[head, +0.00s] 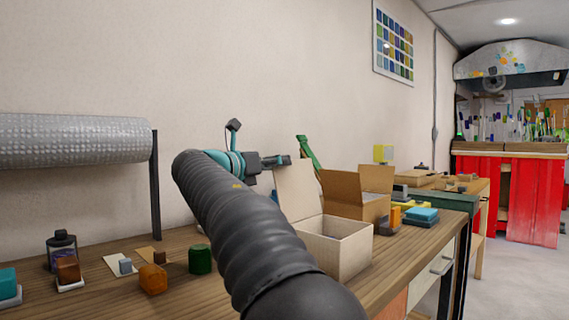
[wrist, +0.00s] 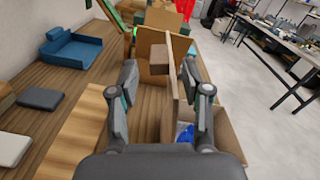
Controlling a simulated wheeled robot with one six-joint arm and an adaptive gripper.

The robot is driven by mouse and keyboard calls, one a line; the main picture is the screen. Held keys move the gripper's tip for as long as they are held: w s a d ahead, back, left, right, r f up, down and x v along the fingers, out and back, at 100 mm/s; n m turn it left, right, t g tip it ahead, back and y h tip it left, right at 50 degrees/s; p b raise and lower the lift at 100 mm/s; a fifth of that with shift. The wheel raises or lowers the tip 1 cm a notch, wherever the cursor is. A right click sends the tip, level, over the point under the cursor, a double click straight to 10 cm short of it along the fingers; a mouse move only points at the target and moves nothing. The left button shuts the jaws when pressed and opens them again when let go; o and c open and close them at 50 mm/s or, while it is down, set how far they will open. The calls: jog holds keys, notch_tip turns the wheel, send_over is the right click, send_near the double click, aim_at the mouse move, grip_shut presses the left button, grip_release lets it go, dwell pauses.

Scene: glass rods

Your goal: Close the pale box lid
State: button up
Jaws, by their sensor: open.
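The pale box (head: 340,250) stands on the wooden bench with its open top facing up. Its lid (head: 296,190) stands raised at the box's back left side. In the wrist view a thin upright panel, which looks like the lid (wrist: 174,95), is seen nearly edge-on between my fingers. The box (wrist: 228,140) lies to the right of it, with something blue inside. My gripper (wrist: 160,75) is open, its fingers spread on either side of the panel. In the head view my gripper (head: 278,161) is behind the lid, at its upper left. Contact cannot be told.
A brown cardboard box (head: 345,190) with raised flaps stands just beyond the pale box. Small coloured blocks, a green cylinder (head: 200,259) and a dark bottle (head: 62,252) sit on the bench at left. A blue tray-like object (wrist: 70,50) lies left in the wrist view.

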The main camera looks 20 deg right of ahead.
jog(key=shift+x, duration=2.05)
grip_shut()
